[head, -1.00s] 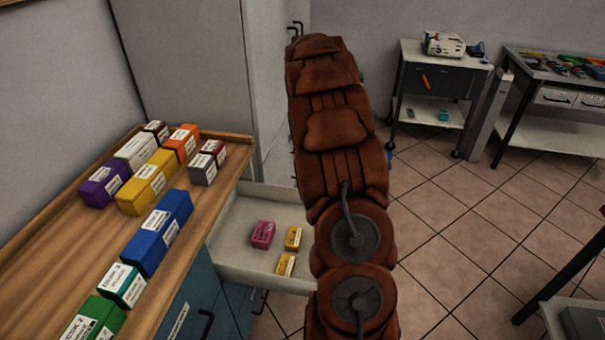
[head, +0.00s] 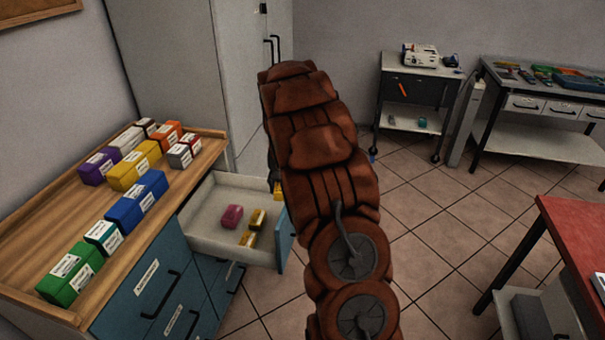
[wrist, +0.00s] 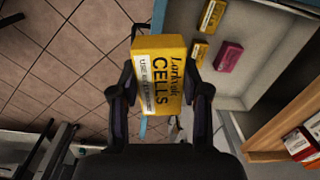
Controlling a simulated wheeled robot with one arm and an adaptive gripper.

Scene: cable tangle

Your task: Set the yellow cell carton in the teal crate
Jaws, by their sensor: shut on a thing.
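My gripper (wrist: 160,108) is shut on the yellow cell carton (wrist: 162,72), with one finger on each side of it. The carton's label reads "CELLS", and it is held above the floor beside the open drawer. In the head view my arm hides the gripper, and only a small yellow edge of the carton (head: 278,192) shows beside it. I cannot make out a teal crate for certain. A small teal item (head: 422,121) sits on the lower shelf of a cart at the back.
The open drawer (head: 203,238) holds a pink box (head: 232,216) and two small yellow boxes (head: 248,238). The wooden counter (head: 45,220) carries several coloured cartons. A red-topped table (head: 575,235) stands at the right. Tiled floor (head: 430,215) is open between them.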

